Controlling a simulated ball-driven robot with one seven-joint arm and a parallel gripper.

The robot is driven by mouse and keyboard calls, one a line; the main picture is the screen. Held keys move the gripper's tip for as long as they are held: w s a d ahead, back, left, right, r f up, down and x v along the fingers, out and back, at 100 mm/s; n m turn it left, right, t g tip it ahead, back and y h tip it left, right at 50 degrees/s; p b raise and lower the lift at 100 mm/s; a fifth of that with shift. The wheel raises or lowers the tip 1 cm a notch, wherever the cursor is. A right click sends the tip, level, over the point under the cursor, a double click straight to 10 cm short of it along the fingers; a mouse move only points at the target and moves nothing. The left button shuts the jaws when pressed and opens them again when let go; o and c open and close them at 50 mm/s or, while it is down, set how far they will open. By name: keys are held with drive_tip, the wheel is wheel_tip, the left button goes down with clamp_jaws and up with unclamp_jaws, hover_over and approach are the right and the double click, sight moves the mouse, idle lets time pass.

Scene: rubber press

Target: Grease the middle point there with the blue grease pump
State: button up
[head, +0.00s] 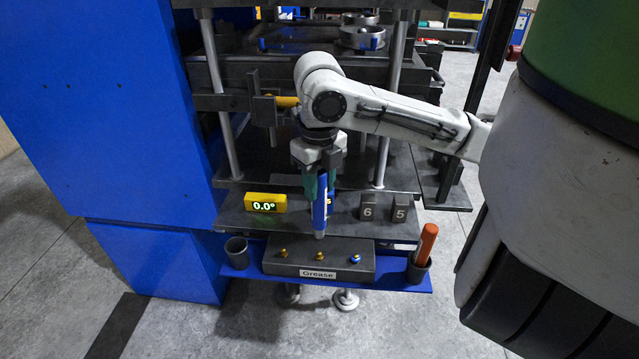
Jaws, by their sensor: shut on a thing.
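My gripper (318,186) is shut on the blue grease pump (319,215), which points down, roughly upright. The pump's lower tip is near the back edge of the dark grease block, above and close to the middle point (319,256); the tip looks apart from it. The left point (282,252) and the right point (355,259) are uncovered; some blue shows at the right one. My fingers and wrist hide the pump's upper part.
The blue shelf (400,284) carries an empty grey cup (237,252) at left and a cup (417,269) holding an orange pump (427,244) at right. Behind are a yellow display (265,203) reading 0.0°, blocks marked 6 (367,207) and 5 (399,208), and press columns.

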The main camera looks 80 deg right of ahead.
sight(319, 206)
drive_tip(key=shift+f+b, duration=1.95)
drive_tip(key=shift+f, duration=0.75)
drive_tip(key=shift+f+b, duration=0.6)
drive_tip(key=shift+r, duration=0.15)
